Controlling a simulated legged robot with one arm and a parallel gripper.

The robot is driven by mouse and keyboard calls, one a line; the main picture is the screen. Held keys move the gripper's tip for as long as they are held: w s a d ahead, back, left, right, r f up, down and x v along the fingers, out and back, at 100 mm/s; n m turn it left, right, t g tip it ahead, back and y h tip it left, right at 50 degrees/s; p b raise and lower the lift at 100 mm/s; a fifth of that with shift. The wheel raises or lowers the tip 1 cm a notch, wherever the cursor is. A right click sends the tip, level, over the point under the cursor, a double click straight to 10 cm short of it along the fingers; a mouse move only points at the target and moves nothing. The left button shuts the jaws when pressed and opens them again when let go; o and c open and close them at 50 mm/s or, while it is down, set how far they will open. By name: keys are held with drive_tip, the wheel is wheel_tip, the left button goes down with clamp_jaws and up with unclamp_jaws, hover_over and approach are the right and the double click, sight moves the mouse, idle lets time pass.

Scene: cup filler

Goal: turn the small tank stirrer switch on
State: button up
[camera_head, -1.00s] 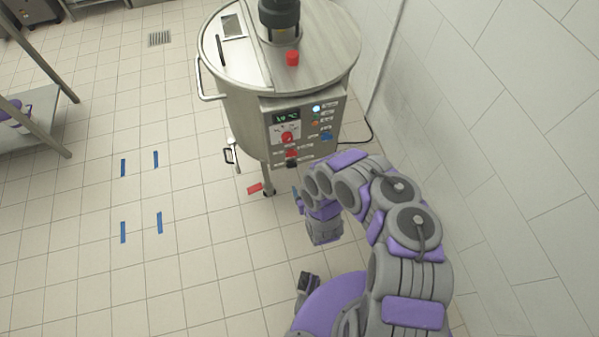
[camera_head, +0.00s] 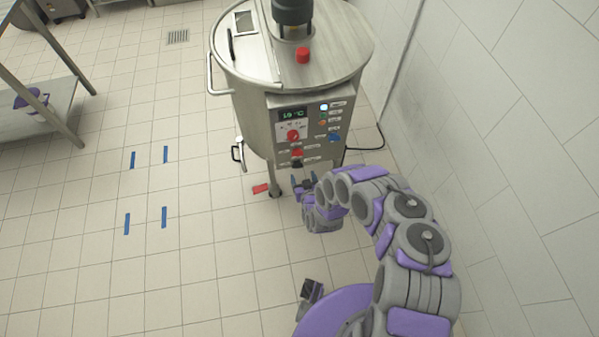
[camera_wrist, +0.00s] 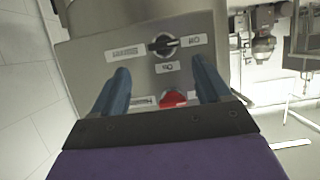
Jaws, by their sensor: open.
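The steel tank (camera_head: 256,125) stands at the upper middle of the head view, its control panel (camera_head: 313,112) facing me. Low on the panel are a red knob (camera_head: 297,152) and below it a black switch (camera_head: 297,163). The wrist view shows the panel seemingly upside down. There the black switch (camera_wrist: 163,44) has labels around it, and the red knob (camera_wrist: 174,98) is partly hidden by my gripper. My gripper (camera_head: 304,182) is open and empty just below and in front of the panel. Its blue fingers (camera_wrist: 160,66) appear either side of the switches, with no contact visible.
A white wall (camera_head: 480,150) runs along the right. A black cable (camera_head: 378,140) trails from the tank. A valve handle (camera_head: 238,153) projects at the tank's left. Blue floor marks (camera_head: 164,217) lie on open tiles at left. A metal shelf (camera_head: 45,115) stands far left.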

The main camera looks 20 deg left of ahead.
sight(298, 167)
drive_tip(key=x, duration=0.2)
drive_tip(key=b+x, duration=0.1)
drive_tip(key=x, duration=0.1)
drive_tip(key=a+x, duration=0.1)
drive_tip(key=x, duration=0.1)
drive_tip(key=shift+s+a+f, duration=0.1)
drive_tip(key=shift+s+f, duration=0.1)
drive_tip(key=shift+s, duration=0.05)
drive_tip(key=shift+d+r, duration=0.25)
drive_tip(key=shift+d, duration=0.4)
drive_tip(key=shift+a+f, duration=0.15)
drive_tip(key=shift+a, duration=0.35)
drive_tip(key=c, duration=0.6)
drive_tip(key=shift+d, duration=0.15)
drive_tip(key=c, duration=0.5)
drive_tip(key=shift+o, duration=0.3)
